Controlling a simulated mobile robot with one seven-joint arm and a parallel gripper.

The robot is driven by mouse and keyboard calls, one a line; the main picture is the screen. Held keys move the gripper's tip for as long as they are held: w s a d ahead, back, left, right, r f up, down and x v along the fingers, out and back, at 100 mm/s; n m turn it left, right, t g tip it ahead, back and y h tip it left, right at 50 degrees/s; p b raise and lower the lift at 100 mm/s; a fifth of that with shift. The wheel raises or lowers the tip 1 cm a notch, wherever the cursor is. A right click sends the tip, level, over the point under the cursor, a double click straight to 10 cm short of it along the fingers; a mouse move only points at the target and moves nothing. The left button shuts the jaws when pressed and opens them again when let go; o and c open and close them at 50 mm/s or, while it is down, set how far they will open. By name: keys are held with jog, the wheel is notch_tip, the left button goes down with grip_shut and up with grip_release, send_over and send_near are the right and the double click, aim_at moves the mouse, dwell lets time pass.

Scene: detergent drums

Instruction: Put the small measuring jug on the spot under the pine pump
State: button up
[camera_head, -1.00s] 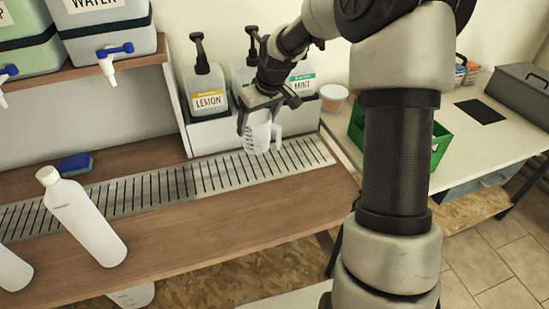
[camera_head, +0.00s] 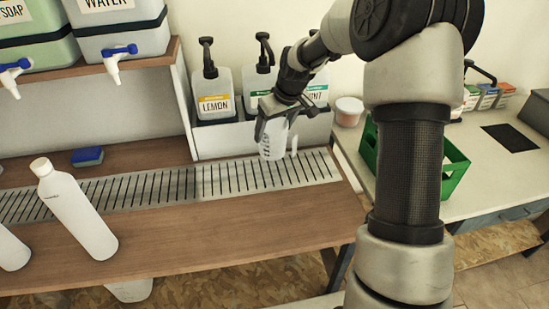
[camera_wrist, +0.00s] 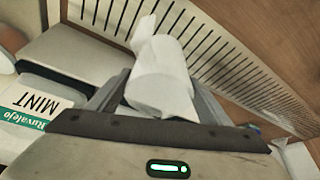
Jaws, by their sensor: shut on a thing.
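The jug is over the slotted drip grate (camera_head: 228,178), in front of the pump bottles. I cannot tell whether its base touches the grate. In the wrist view the white jug (camera_wrist: 162,78) sits between the fingers, with the grate beyond. A middle pump bottle (camera_head: 252,82) stands between the lemon bottle (camera_head: 215,87) and the mint bottle (camera_head: 318,84). Its label is mostly hidden by my gripper.
A white bottle (camera_head: 78,210) stands on the wooden counter at the left, near a blue sponge (camera_head: 87,156). Tap containers (camera_head: 115,30) are on the shelf above. A green crate (camera_head: 455,168) and a small tub (camera_head: 348,111) are on the right table.

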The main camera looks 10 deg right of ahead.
aim_at(274, 147)
notch_tip(274, 147, down, 8)
jog(key=shift+r+b, duration=0.15)
jog(key=shift+b, duration=0.6)
jog(key=shift+f, duration=0.25)
jog(key=o, duration=1)
jog(key=shift+o, duration=0.2)
jog(key=shift+r, duration=0.1)
jog(key=shift+r, duration=0.3)
jog(key=p+v, duration=0.2)
jog(key=v, duration=0.9)
jog(key=shift+s+r, duration=0.3)
